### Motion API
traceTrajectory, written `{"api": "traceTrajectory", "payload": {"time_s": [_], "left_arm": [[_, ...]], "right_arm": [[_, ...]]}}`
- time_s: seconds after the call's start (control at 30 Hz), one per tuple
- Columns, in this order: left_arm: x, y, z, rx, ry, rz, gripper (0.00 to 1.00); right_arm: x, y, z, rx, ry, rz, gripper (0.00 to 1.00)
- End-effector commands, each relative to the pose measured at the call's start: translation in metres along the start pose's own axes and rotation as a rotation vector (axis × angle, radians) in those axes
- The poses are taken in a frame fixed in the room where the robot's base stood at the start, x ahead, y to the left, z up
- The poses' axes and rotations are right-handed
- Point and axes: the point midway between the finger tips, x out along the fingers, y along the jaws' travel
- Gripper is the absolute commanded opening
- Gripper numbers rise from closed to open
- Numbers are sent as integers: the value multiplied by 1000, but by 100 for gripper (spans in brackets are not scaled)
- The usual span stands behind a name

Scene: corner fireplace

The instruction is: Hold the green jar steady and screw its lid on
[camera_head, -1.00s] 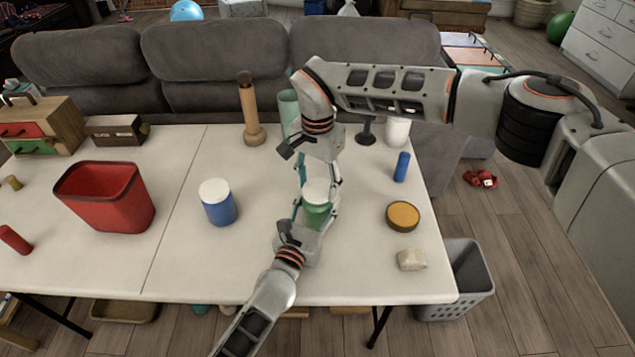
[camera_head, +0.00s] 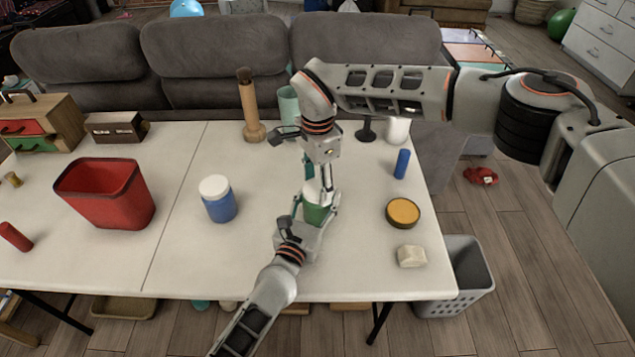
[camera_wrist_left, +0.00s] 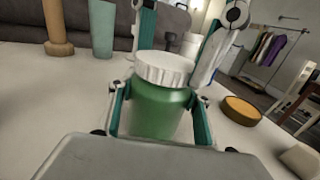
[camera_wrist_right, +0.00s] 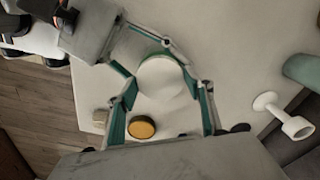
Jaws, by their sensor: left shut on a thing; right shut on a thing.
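The green jar (camera_head: 315,214) stands on the white table with its white lid (camera_wrist_left: 164,68) on top. In the left wrist view the green jar (camera_wrist_left: 157,112) is between the fingers of my left gripper (camera_head: 312,222), which is shut on it. My right gripper (camera_head: 318,190) comes down from above and is shut on the lid; its fingers partly hide the lid in the head view. In the right wrist view the round white lid (camera_wrist_right: 160,78) lies between the fingertips. I cannot tell how far the lid is threaded.
A blue jar with a white lid (camera_head: 218,200) and a red bin (camera_head: 106,195) stand to the left. A yellow-topped round tin (camera_head: 403,213), a pale block (camera_head: 411,256) and a blue cylinder (camera_head: 402,164) are to the right. A wooden pepper mill (camera_head: 249,108) stands behind.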

Motion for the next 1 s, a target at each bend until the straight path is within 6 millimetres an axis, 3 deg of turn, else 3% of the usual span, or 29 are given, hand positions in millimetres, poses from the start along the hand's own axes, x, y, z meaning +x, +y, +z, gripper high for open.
{"api": "traceTrajectory", "payload": {"time_s": [1.0], "left_arm": [[0, 1, -1, 0, 1, 2, 0]], "right_arm": [[0, -1, -1, 1819, 0, 1, 42]]}}
